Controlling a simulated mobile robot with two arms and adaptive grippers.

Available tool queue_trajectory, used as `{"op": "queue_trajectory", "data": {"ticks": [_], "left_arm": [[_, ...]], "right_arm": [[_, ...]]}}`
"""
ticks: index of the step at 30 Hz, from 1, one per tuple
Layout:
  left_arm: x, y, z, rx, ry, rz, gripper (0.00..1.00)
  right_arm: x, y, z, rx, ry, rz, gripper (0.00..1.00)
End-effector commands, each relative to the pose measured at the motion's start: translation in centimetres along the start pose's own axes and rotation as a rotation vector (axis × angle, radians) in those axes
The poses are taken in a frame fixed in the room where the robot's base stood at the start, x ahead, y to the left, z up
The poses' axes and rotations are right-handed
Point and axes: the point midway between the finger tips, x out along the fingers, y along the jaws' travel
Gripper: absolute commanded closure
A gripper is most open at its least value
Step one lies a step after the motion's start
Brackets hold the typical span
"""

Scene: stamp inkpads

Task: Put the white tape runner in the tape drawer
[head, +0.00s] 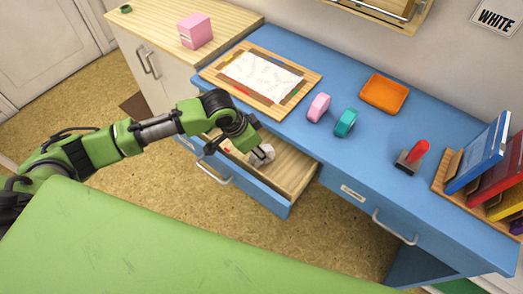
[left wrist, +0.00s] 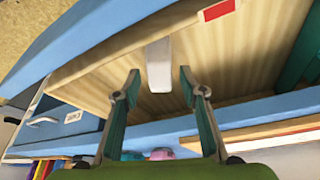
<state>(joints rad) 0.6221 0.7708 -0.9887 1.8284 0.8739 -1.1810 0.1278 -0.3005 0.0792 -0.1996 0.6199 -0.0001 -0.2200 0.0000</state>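The open drawer (head: 291,170) has a pale wooden inside and a blue front. My left gripper (head: 262,157) reaches down into it. In the left wrist view, my left gripper (left wrist: 160,78) has its two fingers spread apart. A plain white, elongated object (left wrist: 158,65), which looks like the white tape runner, lies in the drawer just beyond and between the fingertips, with no finger seen touching it. In the head view, the arm and gripper largely hide it. A red-and-white item (left wrist: 218,9) lies farther along in the drawer. My right gripper is not in view.
The blue desk holds a pink tape runner (head: 318,107), a teal tape runner (head: 346,122), an orange tray (head: 384,93), a red-handled stamp (head: 413,158) and books (head: 480,160). A board with paper (head: 262,76) lies above the drawer. A closed drawer (head: 380,212) is to the right.

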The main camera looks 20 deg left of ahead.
Motion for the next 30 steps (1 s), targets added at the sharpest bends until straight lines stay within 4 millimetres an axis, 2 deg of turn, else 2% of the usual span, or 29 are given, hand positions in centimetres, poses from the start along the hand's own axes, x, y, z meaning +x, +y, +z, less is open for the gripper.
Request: {"op": "queue_trajectory", "data": {"ticks": [6,13,18,30], "left_arm": [[-5.1,-0.1,-0.1,0.002,0.003,-0.004,0.61],[-8.9,-0.1,-0.1,0.001,0.002,-0.002,0.61],[-10.0,0.0,-0.1,0.001,0.001,-0.001,0.61],[-9.9,0.3,0.0,0.003,0.002,0.002,0.61]], "right_arm": [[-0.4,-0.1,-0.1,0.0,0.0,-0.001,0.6],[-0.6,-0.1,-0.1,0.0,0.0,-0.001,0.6],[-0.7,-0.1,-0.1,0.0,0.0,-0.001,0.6],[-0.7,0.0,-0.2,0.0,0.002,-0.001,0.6]]}}
